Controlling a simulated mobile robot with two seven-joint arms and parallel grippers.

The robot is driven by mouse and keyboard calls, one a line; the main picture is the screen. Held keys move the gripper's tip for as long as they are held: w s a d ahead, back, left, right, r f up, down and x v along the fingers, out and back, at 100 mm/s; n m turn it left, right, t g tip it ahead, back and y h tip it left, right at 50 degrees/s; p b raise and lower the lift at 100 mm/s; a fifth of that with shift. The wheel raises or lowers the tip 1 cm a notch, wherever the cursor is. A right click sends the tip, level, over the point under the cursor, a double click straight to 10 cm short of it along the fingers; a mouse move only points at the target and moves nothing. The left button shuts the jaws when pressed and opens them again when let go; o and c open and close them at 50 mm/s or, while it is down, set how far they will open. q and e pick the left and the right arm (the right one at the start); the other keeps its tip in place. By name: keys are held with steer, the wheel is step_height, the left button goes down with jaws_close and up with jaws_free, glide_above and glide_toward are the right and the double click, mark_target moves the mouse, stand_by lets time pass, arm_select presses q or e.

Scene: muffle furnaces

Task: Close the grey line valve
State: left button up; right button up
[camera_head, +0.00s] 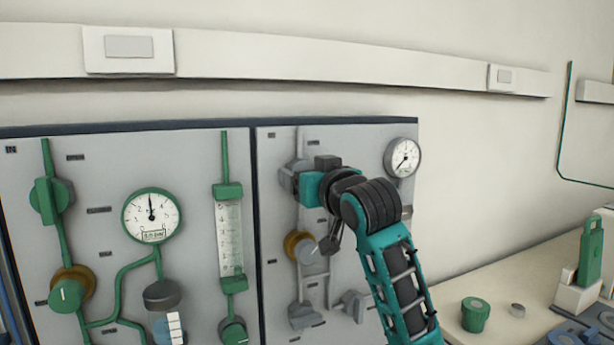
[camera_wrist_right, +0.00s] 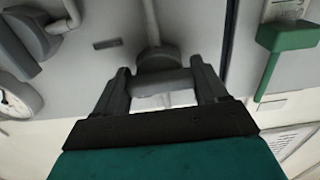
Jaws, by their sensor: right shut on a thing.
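The grey line valve (camera_head: 288,174) sits high on the right panel, on a grey vertical pipe, partly hidden by my right gripper (camera_head: 305,180). In the right wrist view my right gripper (camera_wrist_right: 160,84) has its two dark fingers on either side of the valve's grey handle (camera_wrist_right: 161,80), shut on its ends. There the handle appears to lie crosswise to the grey pipe (camera_wrist_right: 151,20) behind it. The round valve body (camera_wrist_right: 156,58) shows just behind the handle. My left gripper is not in view.
A white-faced gauge (camera_head: 402,157) is right of the valve, close to my arm. An amber-collared regulator (camera_head: 299,245) and grey fittings (camera_head: 305,316) are below. The left panel carries a green line with a green valve (camera_head: 48,200), gauge (camera_head: 152,215) and flowmeter (camera_head: 230,240).

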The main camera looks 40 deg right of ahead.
stand_by(0.3)
steer(key=o, duration=1.1)
steer(key=shift+c, duration=0.2)
steer(key=shift+s, duration=0.15)
steer(key=b+v, duration=1)
steer(key=v, duration=0.2)
steer(key=shift+s, duration=0.35)
steer(key=shift+a, duration=0.1)
